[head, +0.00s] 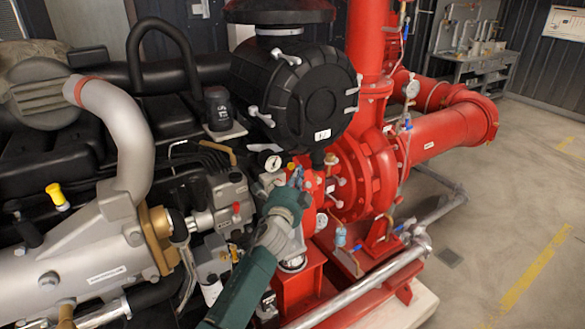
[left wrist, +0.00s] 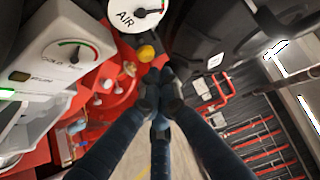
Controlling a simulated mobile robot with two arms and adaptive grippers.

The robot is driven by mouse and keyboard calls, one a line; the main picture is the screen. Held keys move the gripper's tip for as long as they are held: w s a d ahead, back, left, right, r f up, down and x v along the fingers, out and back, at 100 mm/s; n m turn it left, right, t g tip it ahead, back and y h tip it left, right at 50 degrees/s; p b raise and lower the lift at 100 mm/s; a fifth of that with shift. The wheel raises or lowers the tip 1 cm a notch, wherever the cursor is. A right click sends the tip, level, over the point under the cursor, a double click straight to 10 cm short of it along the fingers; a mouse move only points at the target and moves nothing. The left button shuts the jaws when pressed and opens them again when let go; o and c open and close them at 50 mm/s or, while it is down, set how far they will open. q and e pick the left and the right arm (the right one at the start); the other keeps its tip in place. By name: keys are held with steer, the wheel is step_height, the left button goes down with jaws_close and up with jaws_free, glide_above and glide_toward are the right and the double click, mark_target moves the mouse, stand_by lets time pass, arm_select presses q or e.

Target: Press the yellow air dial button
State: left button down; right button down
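The AIR dial (left wrist: 135,12) is a white round gauge at the top of the left wrist view. It also shows as a small white gauge in the head view (head: 270,162). The round yellow button (left wrist: 146,52) is just below the dial. In the head view it is a small yellow spot (head: 291,166). My left gripper (left wrist: 160,76) has its dark fingertips together with nothing between them. The tips are close below and right of the button; I cannot tell whether they touch it. In the head view my left gripper (head: 297,178) is beside the dial. My right gripper is not in view.
A second gauge (left wrist: 70,54) sits on a white panel left of the fingers. A big black housing (head: 296,95) is above my left gripper. Red pump pipework (head: 368,170) stands to the right. A silver engine pipe (head: 125,130) is at the left. Open floor (head: 520,200) lies at the far right.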

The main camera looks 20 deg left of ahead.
arm_select(q)
steer(key=shift+w+a, duration=0.1)
steer(key=shift+a, duration=0.05)
stand_by(0.5)
steer(key=shift+w+a, duration=0.2)
steer(key=shift+w+a, duration=0.35)
steer(key=shift+a, duration=0.2)
stand_by(1.2)
steer(key=shift+d, duration=0.1)
steer(key=shift+s+d, duration=0.65)
steer(key=shift+d, duration=0.05)
steer(key=shift+s+d, duration=0.8)
steer(key=shift+d, duration=0.2)
steer(key=shift+s+d, duration=0.75)
steer(key=shift+d, duration=0.25)
